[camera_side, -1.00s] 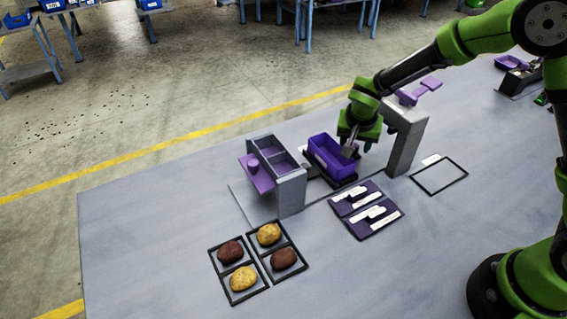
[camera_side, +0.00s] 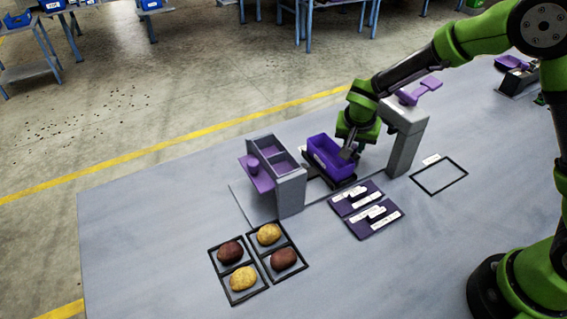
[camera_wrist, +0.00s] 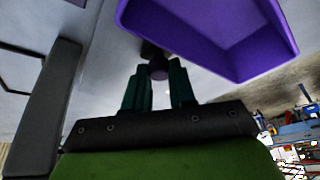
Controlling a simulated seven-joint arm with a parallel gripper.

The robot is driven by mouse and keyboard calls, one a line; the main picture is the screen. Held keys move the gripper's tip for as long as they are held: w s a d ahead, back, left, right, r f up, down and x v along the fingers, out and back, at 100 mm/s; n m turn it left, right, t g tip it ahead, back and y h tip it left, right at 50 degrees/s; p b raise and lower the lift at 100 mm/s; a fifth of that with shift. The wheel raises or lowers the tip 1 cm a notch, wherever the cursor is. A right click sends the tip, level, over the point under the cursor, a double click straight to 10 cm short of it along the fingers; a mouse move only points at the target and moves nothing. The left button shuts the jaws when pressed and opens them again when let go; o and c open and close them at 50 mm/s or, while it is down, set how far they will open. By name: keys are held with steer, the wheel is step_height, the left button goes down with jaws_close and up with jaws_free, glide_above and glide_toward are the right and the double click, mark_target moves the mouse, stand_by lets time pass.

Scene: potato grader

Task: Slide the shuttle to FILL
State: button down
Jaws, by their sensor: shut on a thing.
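The shuttle is a purple open bin (camera_side: 336,168) on a dark carriage, between the grey two-bay stand and the grey post. It looks empty in the side view. In the wrist view the purple bin (camera_wrist: 215,62) fills the upper right. My gripper (camera_side: 347,152) is at the bin's right end, pointing down. In the wrist view my gripper (camera_wrist: 157,72) is shut on a dark purple knob (camera_wrist: 154,58) beside the bin. The fingers hide part of the knob. I cannot read a FILL mark.
The grey stand (camera_side: 291,195) with purple bays is left of the shuttle. A grey post (camera_side: 405,145) with a purple lever is close on the right. Purple label boards (camera_side: 352,205) and potatoes (camera_side: 268,234) in black trays lie in front.

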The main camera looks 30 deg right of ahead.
steer(key=a, duration=0.7)
steer(key=shift+a, duration=0.2)
steer(key=c, duration=0.9)
jaws_free()
steer(key=shift+c, duration=0.2)
steer(key=v, duration=1.7)
steer(key=shift+d, duration=0.15)
